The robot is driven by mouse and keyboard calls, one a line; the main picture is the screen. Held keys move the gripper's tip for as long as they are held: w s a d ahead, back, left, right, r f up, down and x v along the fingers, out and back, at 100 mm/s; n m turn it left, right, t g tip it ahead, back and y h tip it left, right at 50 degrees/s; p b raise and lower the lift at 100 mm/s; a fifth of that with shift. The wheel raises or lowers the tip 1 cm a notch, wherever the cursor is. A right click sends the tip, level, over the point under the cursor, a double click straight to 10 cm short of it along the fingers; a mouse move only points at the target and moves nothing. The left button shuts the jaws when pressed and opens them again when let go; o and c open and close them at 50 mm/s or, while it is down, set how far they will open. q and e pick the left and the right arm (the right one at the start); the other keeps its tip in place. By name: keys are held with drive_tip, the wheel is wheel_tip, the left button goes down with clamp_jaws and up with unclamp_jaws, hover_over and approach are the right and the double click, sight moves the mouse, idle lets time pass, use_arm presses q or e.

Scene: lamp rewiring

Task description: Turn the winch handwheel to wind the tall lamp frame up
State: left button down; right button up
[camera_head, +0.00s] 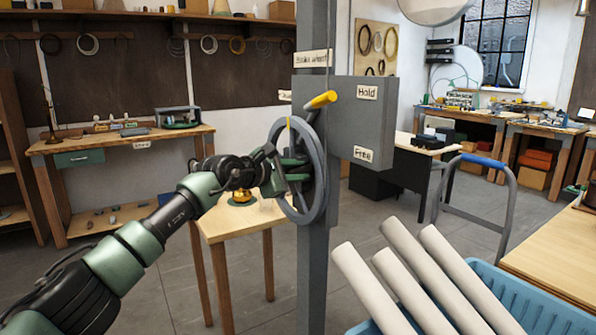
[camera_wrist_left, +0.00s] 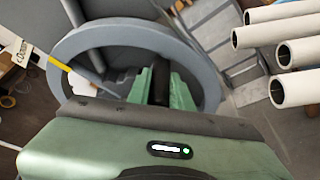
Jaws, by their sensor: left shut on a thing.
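The winch handwheel (camera_head: 309,198) is a grey ring on the side of a grey post (camera_head: 312,265). My left gripper (camera_head: 294,172) reaches in from the left and is shut at the wheel's inner part. In the left wrist view the wheel (camera_wrist_left: 85,42) arcs around the green gripper fingers (camera_wrist_left: 162,90). A grey winch box (camera_head: 358,125) carries a yellow-tipped lever (camera_head: 321,100) and labels "Hold" and "Free". The tall lamp frame is not identifiable. My right gripper is not visible.
White tubes (camera_head: 405,275) stick up from a blue crate (camera_head: 495,285) at the lower right, close to the post. A small wooden table (camera_head: 240,222) stands behind my left arm. A cart with a blue-gripped handle (camera_head: 482,160) stands right of the post. Open floor lies between.

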use_arm(q)
drive_tip(key=shift+f, duration=0.6)
drive_tip(key=c, duration=1.4)
unclamp_jaws()
drive_tip(key=shift+o, duration=0.7)
drive_tip(key=shift+r, duration=0.1)
drive_tip(key=shift+r, duration=0.1)
